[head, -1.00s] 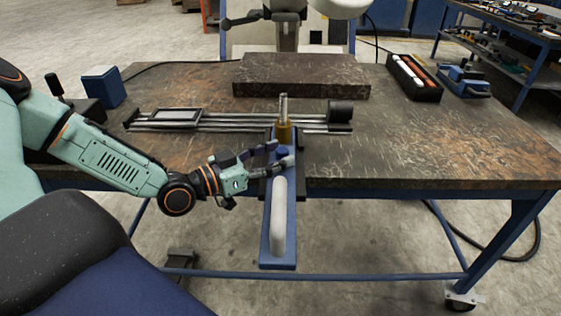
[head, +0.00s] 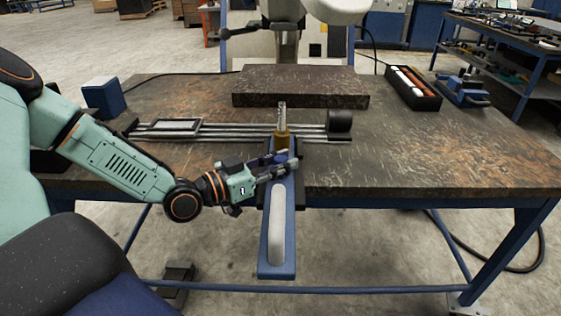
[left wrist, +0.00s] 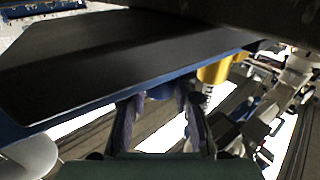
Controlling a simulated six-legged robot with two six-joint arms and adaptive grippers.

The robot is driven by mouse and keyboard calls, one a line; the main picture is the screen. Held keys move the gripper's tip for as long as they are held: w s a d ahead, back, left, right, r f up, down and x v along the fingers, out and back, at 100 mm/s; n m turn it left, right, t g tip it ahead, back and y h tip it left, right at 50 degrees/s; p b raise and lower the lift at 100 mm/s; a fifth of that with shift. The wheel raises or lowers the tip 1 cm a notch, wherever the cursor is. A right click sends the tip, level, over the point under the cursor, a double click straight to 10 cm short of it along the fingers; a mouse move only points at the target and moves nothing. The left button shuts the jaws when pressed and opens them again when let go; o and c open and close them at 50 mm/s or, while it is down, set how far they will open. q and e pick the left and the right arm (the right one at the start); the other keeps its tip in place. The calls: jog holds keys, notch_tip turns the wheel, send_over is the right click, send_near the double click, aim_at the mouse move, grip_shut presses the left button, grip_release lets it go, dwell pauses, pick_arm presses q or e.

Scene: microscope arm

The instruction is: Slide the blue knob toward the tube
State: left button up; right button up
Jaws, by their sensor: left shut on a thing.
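A long blue plate (head: 262,262) with a pale rounded bar (head: 278,235) on it juts over the table's front edge. A brass collar with a silver tube (head: 282,125) stands upright at its far end. My left gripper (head: 284,166) is shut on the blue knob just in front of the brass collar. In the left wrist view the blue knob (left wrist: 160,92) shows between the two dark fingers (left wrist: 158,112). The brass collar (left wrist: 214,70) is just beyond the right finger. Fingers hide most of the knob. My right gripper is not in view.
Metal rails (head: 230,132) with a black end knob (head: 340,121) lie behind the plate. A dark slab (head: 300,88) is further back. A black tray (head: 414,90) of rods and a blue device (head: 464,92) are at right. The table's right front is clear.

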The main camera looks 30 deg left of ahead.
pick_arm(q)
grip_shut()
dwell(0.3)
jog(key=shift+w+a, duration=0.3)
jog(key=shift+w, duration=0.2)
jog(key=shift+w+a, duration=0.25)
jog(key=shift+w, duration=0.2)
jog(key=o, duration=0.7)
grip_release()
jog(key=shift+s, duration=0.1)
